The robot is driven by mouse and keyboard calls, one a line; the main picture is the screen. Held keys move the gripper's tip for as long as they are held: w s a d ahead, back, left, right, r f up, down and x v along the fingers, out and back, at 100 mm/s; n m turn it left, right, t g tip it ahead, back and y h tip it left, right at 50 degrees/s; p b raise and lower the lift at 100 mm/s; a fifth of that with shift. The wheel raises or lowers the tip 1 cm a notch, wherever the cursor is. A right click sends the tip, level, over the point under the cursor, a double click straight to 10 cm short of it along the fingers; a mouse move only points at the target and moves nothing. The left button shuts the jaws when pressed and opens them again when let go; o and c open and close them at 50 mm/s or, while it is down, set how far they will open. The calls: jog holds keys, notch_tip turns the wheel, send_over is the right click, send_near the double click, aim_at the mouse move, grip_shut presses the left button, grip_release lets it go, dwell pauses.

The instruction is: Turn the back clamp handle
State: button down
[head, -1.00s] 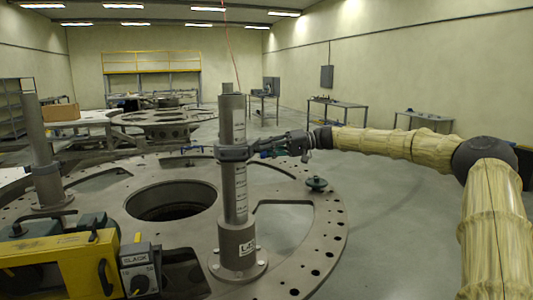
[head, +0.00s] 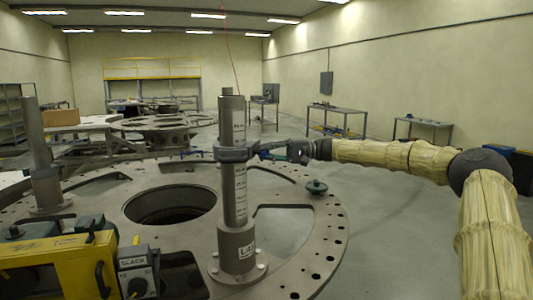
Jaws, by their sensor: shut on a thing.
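A grey upright post (head: 232,190) stands on the round metal plate (head: 335,225), with a dark clamp collar (head: 232,154) around it. The clamp handle (head: 262,148) juts from the right side of the collar. My gripper (head: 278,150) reaches in from the right and is shut on this handle. Its fingers are small and partly merge with the handle. A thin bar (head: 192,152) shows left of the collar; I cannot tell whether it joins the clamp.
A second post (head: 42,150) with a collar stands at the left. A yellow unit (head: 60,265) with a box marked SLACK (head: 138,268) fills the lower left. The floor to the right is clear.

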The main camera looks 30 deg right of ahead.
jog(key=shift+f, duration=0.1)
jog(key=c, duration=1.4)
grip_release()
jog(key=shift+w+d+f, duration=0.1)
jog(key=shift+w, duration=0.05)
jog(key=shift+d, duration=0.2)
jog(key=v, duration=1.2)
jog(key=shift+d, duration=0.2)
jog(key=shift+a, duration=0.15)
